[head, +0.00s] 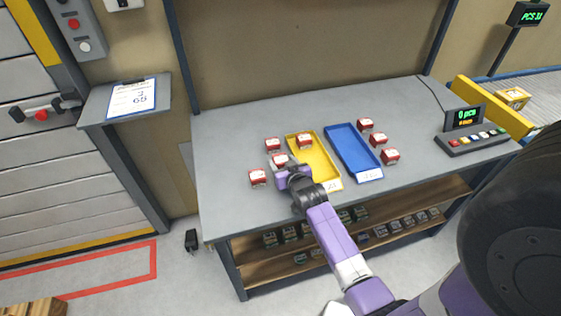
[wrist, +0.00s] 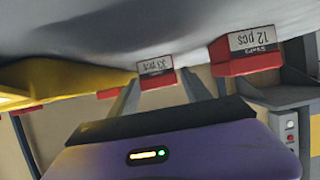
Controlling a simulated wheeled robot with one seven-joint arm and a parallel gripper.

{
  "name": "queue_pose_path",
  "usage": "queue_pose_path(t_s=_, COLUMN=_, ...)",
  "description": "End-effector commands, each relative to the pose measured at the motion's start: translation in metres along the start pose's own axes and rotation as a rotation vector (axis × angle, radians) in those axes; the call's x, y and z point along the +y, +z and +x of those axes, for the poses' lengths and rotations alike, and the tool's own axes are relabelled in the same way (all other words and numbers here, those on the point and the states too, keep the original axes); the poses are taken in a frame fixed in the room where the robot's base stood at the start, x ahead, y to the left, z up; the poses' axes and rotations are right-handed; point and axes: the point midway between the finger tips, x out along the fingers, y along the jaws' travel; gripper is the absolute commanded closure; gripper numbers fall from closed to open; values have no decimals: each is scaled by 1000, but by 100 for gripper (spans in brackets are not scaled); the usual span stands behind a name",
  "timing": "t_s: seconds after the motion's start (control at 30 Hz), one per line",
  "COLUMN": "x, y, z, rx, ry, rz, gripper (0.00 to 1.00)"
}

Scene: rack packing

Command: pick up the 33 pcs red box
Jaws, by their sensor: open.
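The red box with a white label reading "33 pcs" (wrist: 156,72) appears upside down in the wrist view, in line with the gap between my two fingers. In the head view a red box just beyond my gripper (head: 279,160) looks like the same one, partly covered by the gripper. My gripper (head: 284,173) is open and low over the table's left part. Its grey fingers (wrist: 158,88) show in the wrist view with no visible contact on the box. I cannot tell whether the box is between the fingertips or just beyond them.
A red "12 pcs" box (wrist: 233,62) stands close beside, likely the left one (head: 258,179) in the head view. Other red boxes (head: 272,144) (head: 305,141) are near. The yellow tray (head: 325,173) is right of my gripper. The blue tray (head: 352,148) and more red boxes (head: 390,156) lie farther right.

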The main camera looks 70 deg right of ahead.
Motion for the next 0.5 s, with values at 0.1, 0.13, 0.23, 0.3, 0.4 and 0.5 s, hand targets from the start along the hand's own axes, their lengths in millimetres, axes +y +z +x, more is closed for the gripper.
queue_pose_path(t_s=0.1, x=0, y=-1, z=14, rx=0, ry=0, rz=1, gripper=44)
queue_pose_path(t_s=0.13, x=0, y=0, z=16, rx=-1, ry=0, rz=1, gripper=44)
queue_pose_path(t_s=0.23, x=0, y=0, z=21, rx=1, ry=0, rz=0, gripper=44)
queue_pose_path(t_s=0.3, x=0, y=0, z=22, rx=1, ry=0, rz=-1, gripper=44)
queue_pose_path(t_s=0.4, x=0, y=0, z=22, rx=1, ry=0, rz=-1, gripper=44)
queue_pose_path(t_s=0.5, x=0, y=0, z=22, rx=1, ry=0, rz=-1, gripper=50)
